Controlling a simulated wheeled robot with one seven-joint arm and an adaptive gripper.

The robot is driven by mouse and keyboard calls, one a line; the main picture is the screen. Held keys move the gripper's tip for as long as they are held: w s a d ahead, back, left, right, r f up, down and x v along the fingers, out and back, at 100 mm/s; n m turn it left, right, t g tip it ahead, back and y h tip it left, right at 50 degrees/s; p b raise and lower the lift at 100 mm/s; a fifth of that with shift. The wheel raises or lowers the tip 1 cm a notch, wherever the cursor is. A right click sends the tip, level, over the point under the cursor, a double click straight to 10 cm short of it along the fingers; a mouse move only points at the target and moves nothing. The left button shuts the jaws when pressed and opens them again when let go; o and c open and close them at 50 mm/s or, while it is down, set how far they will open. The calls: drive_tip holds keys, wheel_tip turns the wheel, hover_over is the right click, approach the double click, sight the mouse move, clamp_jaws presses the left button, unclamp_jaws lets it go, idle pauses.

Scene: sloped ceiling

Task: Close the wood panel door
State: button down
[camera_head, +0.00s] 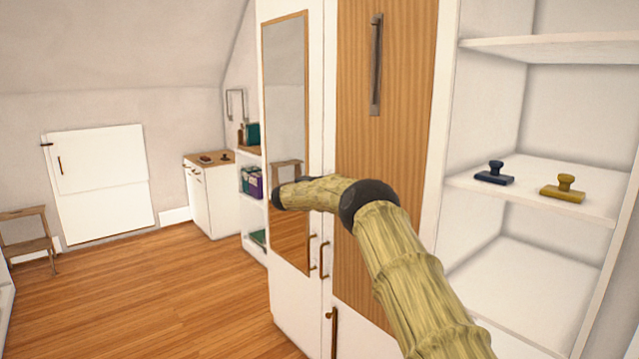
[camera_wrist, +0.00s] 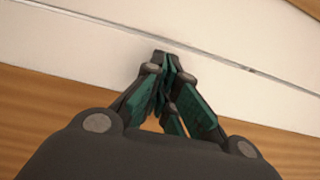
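The wood panel door (camera_head: 385,150) stands upright in the middle of the head view, with a tall dark handle (camera_head: 376,65) near its upper left. It looks close to flush with the white cabinet front, but I cannot tell if a small gap stays. My arm crosses in front of its lower part, and my gripper is hidden there behind my wrist. In the wrist view, my gripper (camera_wrist: 163,68) has its fingertips together with nothing seen between them. The tips are over a white surface with a thin dark seam, beside wood; contact is unclear.
A mirrored door (camera_head: 286,110) stands to the left of the wood panel. Open shelves (camera_head: 535,185) on the right hold a blue stamp (camera_head: 494,173) and a yellow stamp (camera_head: 563,188). The wooden floor (camera_head: 150,290) at left is clear; a stool (camera_head: 28,240) stands far left.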

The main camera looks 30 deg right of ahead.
drive_tip(key=s+a+b, duration=0.1)
drive_tip(key=a+b, duration=0.1)
drive_tip(key=a, duration=1.1)
drive_tip(key=shift+s+a, duration=0.2)
drive_tip(key=shift+a, duration=0.2)
